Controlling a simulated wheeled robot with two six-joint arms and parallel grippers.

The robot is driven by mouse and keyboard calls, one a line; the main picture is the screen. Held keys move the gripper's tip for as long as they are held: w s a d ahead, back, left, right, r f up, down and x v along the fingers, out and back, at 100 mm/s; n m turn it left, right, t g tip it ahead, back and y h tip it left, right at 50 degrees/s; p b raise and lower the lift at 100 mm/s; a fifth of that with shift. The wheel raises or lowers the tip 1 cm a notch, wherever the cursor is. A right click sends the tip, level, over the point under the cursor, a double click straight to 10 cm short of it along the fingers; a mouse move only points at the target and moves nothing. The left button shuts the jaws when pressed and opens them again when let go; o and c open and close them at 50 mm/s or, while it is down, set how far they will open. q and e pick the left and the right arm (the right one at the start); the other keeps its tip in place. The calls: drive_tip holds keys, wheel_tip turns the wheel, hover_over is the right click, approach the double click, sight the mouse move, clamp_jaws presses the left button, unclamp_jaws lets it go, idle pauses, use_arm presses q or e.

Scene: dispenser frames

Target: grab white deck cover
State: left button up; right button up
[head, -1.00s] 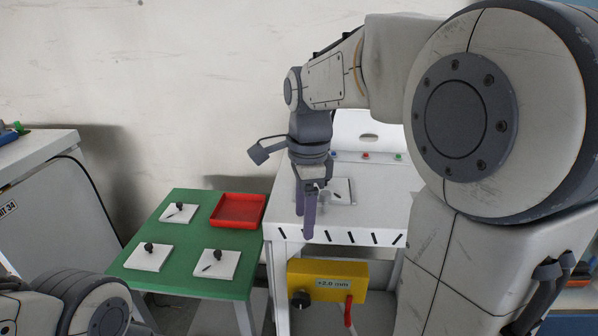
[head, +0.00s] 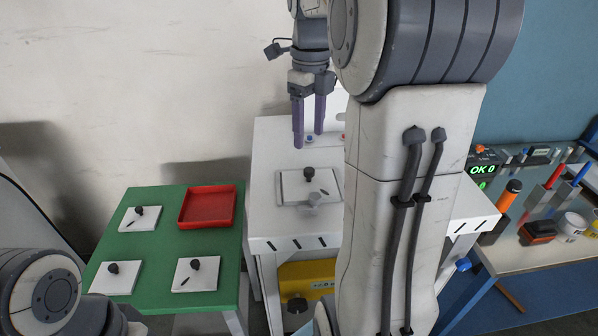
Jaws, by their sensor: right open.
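Three similar white plates with black knobs lie on the green table: one at the back left (head: 139,219), one at the front left (head: 115,279) and one at the front right (head: 196,275). My left gripper is not in view; only part of my left arm shows at the lower left.
A red tray (head: 207,207) sits empty at the back of the green table (head: 160,251). A yellow box (head: 306,274) is under the white table (head: 267,225). A bench with tools and an "OK 0" display (head: 482,170) stands at right.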

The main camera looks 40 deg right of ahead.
sight(309, 170)
drive_tip(key=f, duration=0.4)
drive_tip(key=shift+w+p, duration=0.25)
drive_tip(key=shift+p, duration=0.05)
drive_tip(key=shift+d+f, duration=0.1)
drive_tip(key=shift+f, duration=0.3)
drive_tip(key=shift+f+p, duration=0.4)
drive_tip(key=shift+f, duration=0.25)
wheel_tip(309, 170, down, 4)
drive_tip(key=shift+d+f+p, duration=0.1)
drive_tip(key=shift+d+p, duration=0.05)
drive_tip(key=shift+p, duration=0.4)
clamp_jaws()
